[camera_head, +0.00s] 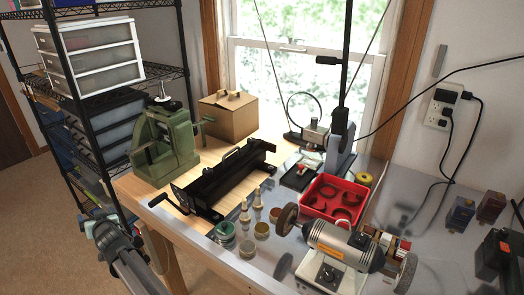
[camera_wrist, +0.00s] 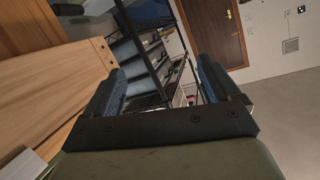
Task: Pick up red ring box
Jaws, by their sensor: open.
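I cannot tell for sure which item is the red ring box. A bright red open box (camera_head: 309,203) with several dark curved pieces in it lies on the grey bench, right of center in the head view. A small dark reddish box (camera_head: 491,207) stands at the far right, beside a dark blue one (camera_head: 461,214). My gripper (camera_head: 98,226) is at the lower left, off the bench's front edge and far from all of these. In the wrist view my gripper (camera_wrist: 163,92) is open, with nothing between its blue-padded fingers. No red box shows there.
A green press (camera_head: 167,145), a black metal tool (camera_head: 222,182) and a cardboard box (camera_head: 228,116) stand on the wooden bench. A bench grinder (camera_head: 338,245) and small jars (camera_head: 225,230) are in front of the red open box. A black wire shelf (camera_head: 90,105) stands at left.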

